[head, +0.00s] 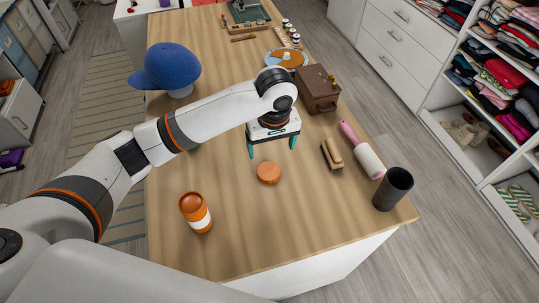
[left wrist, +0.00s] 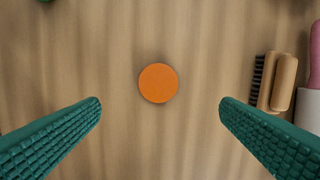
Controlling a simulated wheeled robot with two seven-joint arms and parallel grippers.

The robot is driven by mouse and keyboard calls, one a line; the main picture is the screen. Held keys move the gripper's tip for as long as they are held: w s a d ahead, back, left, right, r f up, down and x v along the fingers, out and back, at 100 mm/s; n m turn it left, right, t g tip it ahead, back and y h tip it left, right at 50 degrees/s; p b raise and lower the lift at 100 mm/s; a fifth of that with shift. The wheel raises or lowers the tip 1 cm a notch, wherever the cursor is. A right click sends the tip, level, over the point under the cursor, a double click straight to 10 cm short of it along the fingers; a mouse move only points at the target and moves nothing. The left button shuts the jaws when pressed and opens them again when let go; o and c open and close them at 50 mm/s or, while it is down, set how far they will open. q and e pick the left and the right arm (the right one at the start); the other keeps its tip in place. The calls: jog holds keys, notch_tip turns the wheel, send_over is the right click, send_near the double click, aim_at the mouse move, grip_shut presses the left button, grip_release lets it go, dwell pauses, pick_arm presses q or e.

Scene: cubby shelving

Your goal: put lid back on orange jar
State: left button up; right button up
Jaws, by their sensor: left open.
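The orange lid (head: 268,172) lies flat on the wooden table. The orange jar (head: 195,212) with a white label band stands on the table to the left of the lid and nearer the front edge. My left gripper (head: 272,148) is above the table, just behind the lid in the head view, with its teal fingers spread and empty. In the left wrist view the lid (left wrist: 158,83) lies between and beyond the two open fingers (left wrist: 160,105), apart from both. The jar is not in the left wrist view. My right gripper is not in view.
A wooden brush (head: 332,154), a pink-handled lint roller (head: 364,155) and a dark cup (head: 393,189) stand or lie right of the lid. A brown box (head: 317,90) and a blue cap (head: 168,68) are farther back. The table around the lid is clear.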

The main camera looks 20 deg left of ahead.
pick_arm(q)
jog(key=p, duration=0.1)
send_over(269, 171)
jog(key=f, duration=0.5)
jog(key=shift+s+d+f, duration=0.25)
jog(key=shift+s, duration=0.05)
jog(key=shift+f, duration=0.45)
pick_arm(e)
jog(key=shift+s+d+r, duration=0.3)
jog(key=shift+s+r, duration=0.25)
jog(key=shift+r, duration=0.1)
pick_arm(q)
jog(key=shift+f+p, duration=0.2)
jog(key=shift+p, duration=0.15)
jog(key=f, duration=0.1)
jog(key=f+p, duration=0.1)
jog(key=f, duration=0.1)
jog(key=shift+w+a+f, duration=0.15)
jog(key=shift+a+f, duration=0.05)
jog(key=shift+f, duration=0.1)
jog(key=shift+w+f, duration=0.1)
jog(key=shift+f, duration=0.5)
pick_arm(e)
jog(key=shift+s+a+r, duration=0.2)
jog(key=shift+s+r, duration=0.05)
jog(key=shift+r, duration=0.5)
